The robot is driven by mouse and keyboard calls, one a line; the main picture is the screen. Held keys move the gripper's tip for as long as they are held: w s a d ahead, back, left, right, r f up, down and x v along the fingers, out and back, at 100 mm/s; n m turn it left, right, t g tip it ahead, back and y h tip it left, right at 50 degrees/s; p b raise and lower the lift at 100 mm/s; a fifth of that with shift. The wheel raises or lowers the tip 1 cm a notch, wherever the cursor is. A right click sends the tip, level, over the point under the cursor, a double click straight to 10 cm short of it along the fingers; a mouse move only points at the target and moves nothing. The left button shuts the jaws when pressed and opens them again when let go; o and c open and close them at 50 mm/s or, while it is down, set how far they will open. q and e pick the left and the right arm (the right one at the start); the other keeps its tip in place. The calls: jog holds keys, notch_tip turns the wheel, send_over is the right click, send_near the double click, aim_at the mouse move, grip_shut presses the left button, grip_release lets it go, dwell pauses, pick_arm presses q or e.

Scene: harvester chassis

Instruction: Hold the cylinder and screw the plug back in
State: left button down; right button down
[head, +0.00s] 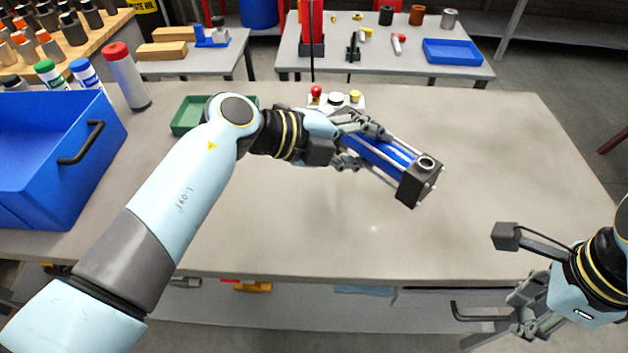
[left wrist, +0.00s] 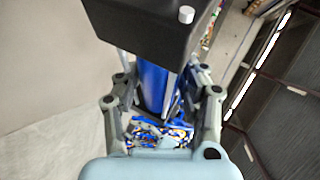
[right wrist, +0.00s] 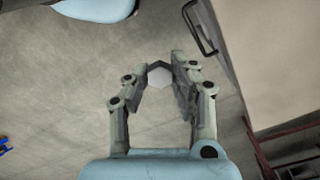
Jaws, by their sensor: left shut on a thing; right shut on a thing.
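The blue cylinder (head: 388,151) is held above the table, tilted down to the right. My left gripper (head: 364,146) is shut around its blue body, which also shows in the left wrist view (left wrist: 153,88). Its dark end block (head: 419,183) points right, with a light-rimmed round port (head: 426,162) facing up. My right gripper (head: 524,300) is low at the right, in front of the table edge and apart from the cylinder. In the right wrist view a grey hexagonal plug (right wrist: 159,75) sits between its fingertips. In the head view I cannot make out the plug.
The table (head: 300,220) is clear below the cylinder. A blue bin (head: 50,165) stands at the left and a green tray (head: 190,115) lies behind my left arm. A drawer handle (head: 470,318) juts out near my right gripper. A button box (head: 336,98) sits at the back.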

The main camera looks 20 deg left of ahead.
aim_at(303, 192)
pick_arm(q)
jog(key=shift+d+r, duration=0.15)
jog(key=shift+d, duration=0.35)
pick_arm(e)
jog(key=shift+r, duration=0.15)
